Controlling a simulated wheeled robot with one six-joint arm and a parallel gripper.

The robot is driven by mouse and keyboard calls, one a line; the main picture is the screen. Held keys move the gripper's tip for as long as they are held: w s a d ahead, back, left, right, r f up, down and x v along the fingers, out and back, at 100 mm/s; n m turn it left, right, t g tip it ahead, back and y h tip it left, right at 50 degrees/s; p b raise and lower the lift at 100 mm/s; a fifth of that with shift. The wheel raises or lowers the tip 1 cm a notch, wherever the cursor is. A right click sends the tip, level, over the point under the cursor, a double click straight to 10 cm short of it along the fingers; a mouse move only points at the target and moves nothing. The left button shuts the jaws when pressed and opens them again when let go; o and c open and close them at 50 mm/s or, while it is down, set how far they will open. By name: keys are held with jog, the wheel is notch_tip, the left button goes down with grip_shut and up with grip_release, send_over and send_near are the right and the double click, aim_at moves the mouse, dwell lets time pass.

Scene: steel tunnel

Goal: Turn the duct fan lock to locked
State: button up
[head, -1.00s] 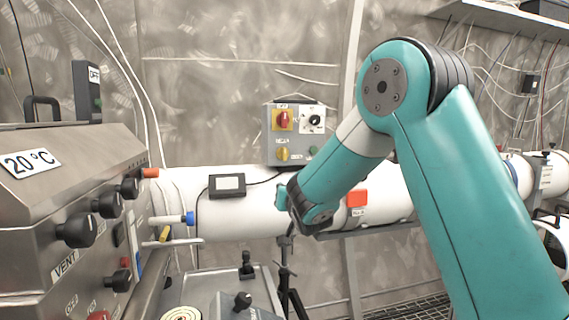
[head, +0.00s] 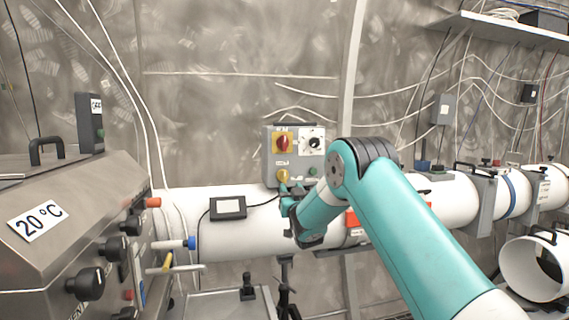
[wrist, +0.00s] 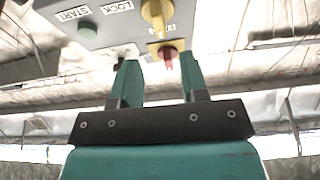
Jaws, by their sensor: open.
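A grey control box (head: 268,155) is mounted above a white duct. It carries a yellow knob (head: 283,176) low on its left side, beneath a red knob (head: 283,142). In the wrist view the yellow knob (wrist: 157,15) appears upside down near a "LOCK" label (wrist: 118,6), with the red knob (wrist: 168,53) past it. My gripper (head: 291,190) is just below the box front. In the wrist view my gripper (wrist: 159,66) is open and empty, and the yellow knob lies beyond the fingertips, roughly in line with the gap. Contact is not visible.
A green button (wrist: 88,30) by a "START" label is on the same box. A black dial (head: 313,143) is beside the red knob. The white duct (head: 235,230) runs below. A steel cabinet with black knobs (head: 88,282) stands at left.

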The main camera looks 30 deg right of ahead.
aim_at(285, 175)
jog(key=p+x, duration=0.2)
jog(key=x, duration=0.6)
jog(key=shift+w, duration=0.2)
jog(key=shift+c, duration=0.4)
grip_shut()
